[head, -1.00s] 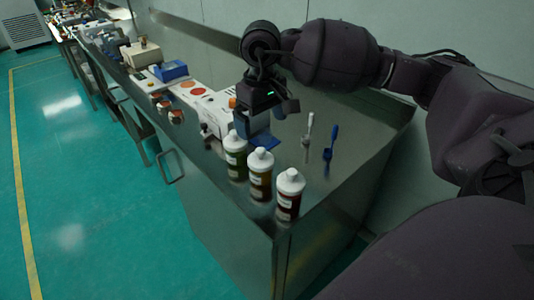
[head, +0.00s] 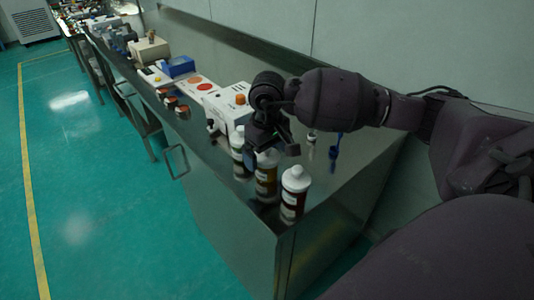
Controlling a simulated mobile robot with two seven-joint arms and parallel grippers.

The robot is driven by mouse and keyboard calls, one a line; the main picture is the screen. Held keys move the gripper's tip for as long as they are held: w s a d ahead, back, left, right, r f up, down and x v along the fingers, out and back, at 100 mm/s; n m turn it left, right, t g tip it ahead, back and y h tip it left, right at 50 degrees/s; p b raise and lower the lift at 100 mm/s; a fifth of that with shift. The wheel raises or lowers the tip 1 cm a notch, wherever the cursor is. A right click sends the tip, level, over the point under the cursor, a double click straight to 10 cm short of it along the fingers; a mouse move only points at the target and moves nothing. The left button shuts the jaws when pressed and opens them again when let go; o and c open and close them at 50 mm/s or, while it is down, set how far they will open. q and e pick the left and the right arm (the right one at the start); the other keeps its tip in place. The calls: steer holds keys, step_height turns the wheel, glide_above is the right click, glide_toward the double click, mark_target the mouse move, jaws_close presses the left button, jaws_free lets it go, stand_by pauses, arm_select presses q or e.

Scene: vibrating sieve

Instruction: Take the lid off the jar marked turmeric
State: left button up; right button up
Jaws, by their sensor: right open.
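Three bottle-like jars with white lids stand upright near the front corner of the steel bench: a left jar (head: 238,155), a middle jar (head: 266,180) with dark amber contents, and a right jar (head: 293,200) with dark red contents. Their labels are too small to read, so I cannot tell which is marked turmeric. My right gripper (head: 272,150) is open and empty, over the left and middle jars. It partly covers their lids; I cannot tell whether it touches them. My left gripper is out of view.
A white box (head: 228,108) with an orange knob stands behind the jars. A blue-handled tool (head: 335,150) and a white-handled one (head: 311,145) stand to the right, near my arm. Small reddish-brown containers (head: 182,111) sit farther back.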

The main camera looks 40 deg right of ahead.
steer(key=c, duration=1)
